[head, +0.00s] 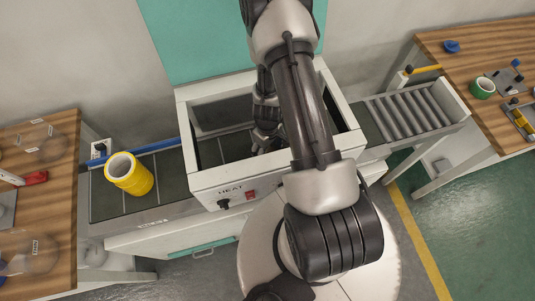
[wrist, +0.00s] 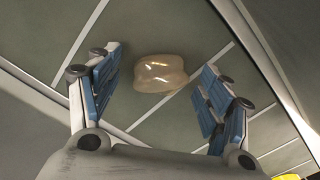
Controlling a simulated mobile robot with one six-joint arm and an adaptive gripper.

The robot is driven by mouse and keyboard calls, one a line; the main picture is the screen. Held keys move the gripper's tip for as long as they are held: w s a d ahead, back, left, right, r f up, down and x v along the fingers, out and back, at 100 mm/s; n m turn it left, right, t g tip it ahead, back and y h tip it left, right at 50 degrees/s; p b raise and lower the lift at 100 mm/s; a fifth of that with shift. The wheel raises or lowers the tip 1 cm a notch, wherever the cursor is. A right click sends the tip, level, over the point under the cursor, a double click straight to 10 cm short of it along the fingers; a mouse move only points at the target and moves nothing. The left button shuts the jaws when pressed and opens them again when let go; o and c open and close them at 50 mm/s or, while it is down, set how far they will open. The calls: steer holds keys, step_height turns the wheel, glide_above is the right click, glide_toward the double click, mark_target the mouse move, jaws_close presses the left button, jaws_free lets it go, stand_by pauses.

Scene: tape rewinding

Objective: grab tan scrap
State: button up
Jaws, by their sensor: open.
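The tan scrap (wrist: 160,76) is a small, glossy, rounded lump on the grey belt surface in the wrist view. My gripper (wrist: 158,62) is open, with one blue-padded finger to the left of the scrap and one to the right. The scrap appears between and beyond the fingertips, and no contact shows. In the head view my gripper (head: 264,143) reaches down inside the white HEAT frame (head: 237,190). The scrap cannot be made out there, behind my arm and the frame.
The frame walls surround my gripper closely. A yellow roll (head: 130,174) stands on the belt to the left. A roller conveyor (head: 408,110) lies to the right. Wooden benches (head: 45,225) with small items stand at both sides.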

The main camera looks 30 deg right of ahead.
steer(key=shift+c, duration=0.3)
steer(key=c, duration=0.7)
steer(key=shift+c, duration=0.2)
steer(key=shift+r, duration=0.15)
